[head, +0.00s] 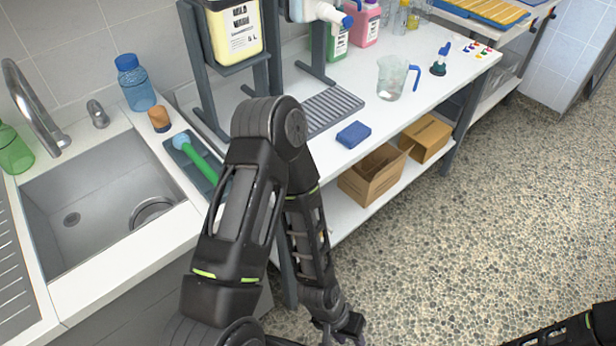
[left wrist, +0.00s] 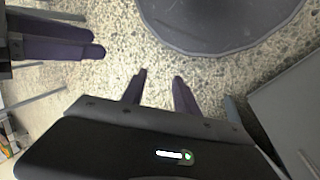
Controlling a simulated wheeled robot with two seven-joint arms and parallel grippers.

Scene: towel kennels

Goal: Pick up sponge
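A blue sponge (head: 353,134) lies flat on the white counter (head: 378,118), close to its front edge and in front of a grey ribbed drain mat. My left gripper (head: 345,332) hangs low over the floor, in front of and below the counter, well apart from the sponge. In the left wrist view its two fingers (left wrist: 159,78) stand apart with only speckled floor between them. The sponge does not show in that view. Part of my right arm shows at the bottom right of the head view, but its gripper is out of view.
A measuring jug (head: 392,77) stands behind and right of the sponge. The ribbed mat (head: 331,110) and dispenser stands are behind and left. Cardboard boxes (head: 373,175) sit on the lower shelf. A sink (head: 95,205) is at left. Counter right of the sponge is clear.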

